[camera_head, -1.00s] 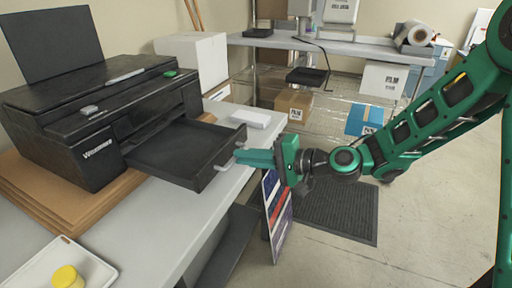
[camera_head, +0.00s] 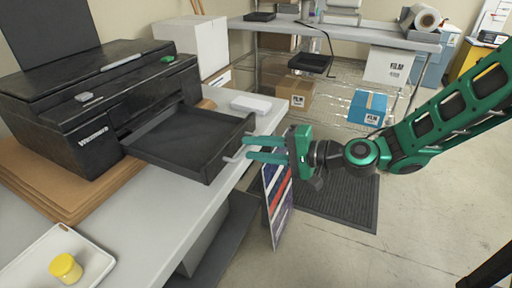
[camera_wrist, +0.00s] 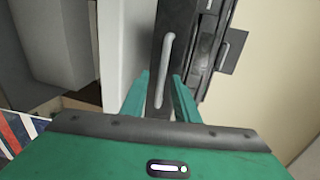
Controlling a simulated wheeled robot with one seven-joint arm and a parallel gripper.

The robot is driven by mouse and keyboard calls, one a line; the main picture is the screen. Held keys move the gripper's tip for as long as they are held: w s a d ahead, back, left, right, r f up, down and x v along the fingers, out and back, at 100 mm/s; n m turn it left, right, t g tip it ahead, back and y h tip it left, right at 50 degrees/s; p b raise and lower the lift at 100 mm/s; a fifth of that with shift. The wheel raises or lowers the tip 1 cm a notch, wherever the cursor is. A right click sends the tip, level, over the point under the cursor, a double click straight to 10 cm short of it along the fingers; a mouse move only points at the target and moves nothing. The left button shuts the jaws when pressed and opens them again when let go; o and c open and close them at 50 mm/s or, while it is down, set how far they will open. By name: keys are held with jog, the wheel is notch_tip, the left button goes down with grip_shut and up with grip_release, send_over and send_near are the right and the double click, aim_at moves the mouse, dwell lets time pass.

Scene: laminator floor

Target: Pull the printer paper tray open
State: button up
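The black printer (camera_head: 95,110) stands on the table with its paper tray (camera_head: 185,142) pulled out toward the table's front edge. The tray has a light grey bar handle (camera_head: 236,154) on its front. My gripper (camera_head: 250,148) is at the tray front, its two green fingers spread apart. In the wrist view the handle (camera_wrist: 164,70) shows ahead of and between the fingertips of my gripper (camera_wrist: 160,85), with a gap on either side. The dark tray front (camera_wrist: 183,40) lies behind it. Nothing is held.
Cardboard sheets (camera_head: 60,190) lie under the printer. A white block (camera_head: 251,104) lies beyond the paper tray.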

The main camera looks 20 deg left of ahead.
jog(key=v, duration=1)
jog(key=shift+d, duration=0.35)
